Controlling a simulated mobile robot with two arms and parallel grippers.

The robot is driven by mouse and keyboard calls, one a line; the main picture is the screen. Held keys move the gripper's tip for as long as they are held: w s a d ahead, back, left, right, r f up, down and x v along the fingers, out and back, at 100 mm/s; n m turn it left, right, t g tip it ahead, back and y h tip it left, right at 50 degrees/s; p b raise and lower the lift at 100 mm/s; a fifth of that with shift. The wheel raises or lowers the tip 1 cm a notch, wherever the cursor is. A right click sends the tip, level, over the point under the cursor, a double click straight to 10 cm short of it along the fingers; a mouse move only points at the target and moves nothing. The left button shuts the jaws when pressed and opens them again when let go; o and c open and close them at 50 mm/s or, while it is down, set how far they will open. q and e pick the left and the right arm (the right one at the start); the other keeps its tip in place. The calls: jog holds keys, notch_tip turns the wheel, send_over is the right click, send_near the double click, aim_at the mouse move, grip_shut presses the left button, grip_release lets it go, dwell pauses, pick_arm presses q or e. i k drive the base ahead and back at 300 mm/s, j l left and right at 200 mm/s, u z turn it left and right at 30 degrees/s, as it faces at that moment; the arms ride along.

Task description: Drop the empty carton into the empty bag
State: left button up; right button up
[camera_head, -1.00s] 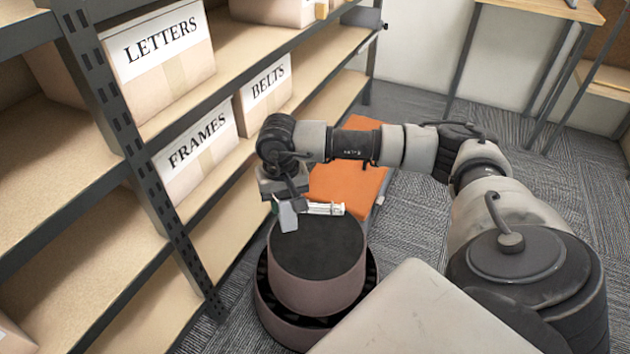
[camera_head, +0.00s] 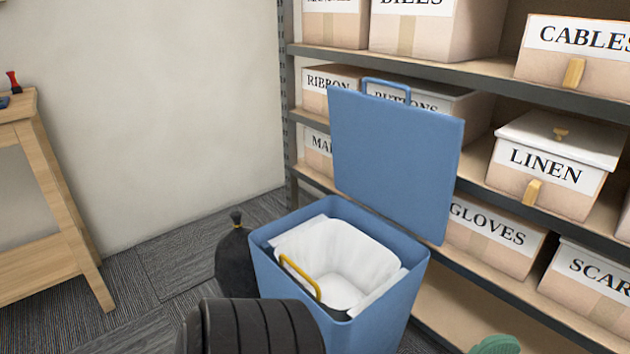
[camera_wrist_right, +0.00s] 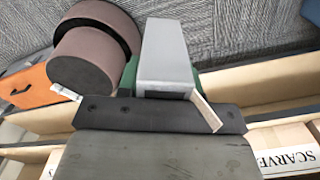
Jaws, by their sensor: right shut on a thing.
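A white bag (camera_head: 345,262) lines an open blue bin (camera_head: 385,325) in the head view. Its inside looks empty, and a yellow handle (camera_head: 300,275) lies along its near left side. My right gripper (camera_wrist_right: 168,65) shows in the right wrist view as a grey finger above a dark palm. It is shut on a green thing, apparently the carton (camera_wrist_right: 130,75), mostly hidden behind the finger; a pale strip sticks out at its lower right. The right gripper is not in the head view, so it is away from the bag. My left gripper is not in view.
The blue lid (camera_head: 395,160) stands raised behind the bin. A tied black bag (camera_head: 234,262) sits on the carpet left of it. Shelves with labelled boxes (camera_head: 545,170) stand close on the right. A wooden table (camera_head: 45,260) is at left. An orange thing (camera_wrist_right: 35,90) shows in the wrist view.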

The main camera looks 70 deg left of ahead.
aim_at(337, 307)
jog(key=k+j+u, duration=0.15)
jog(key=u, duration=0.25)
jog(key=k+j+u, duration=0.2)
jog(key=u, duration=0.2)
jog(key=k+j+u, duration=0.25)
jog(key=u, duration=0.15)
jog(key=j+u, duration=0.1)
jog(key=u, duration=0.3)
jog(key=i+u, duration=0.15)
jog(key=u, duration=0.25)
jog(key=i+u, duration=0.1)
jog(key=u, duration=0.3)
jog(key=i, duration=0.25)
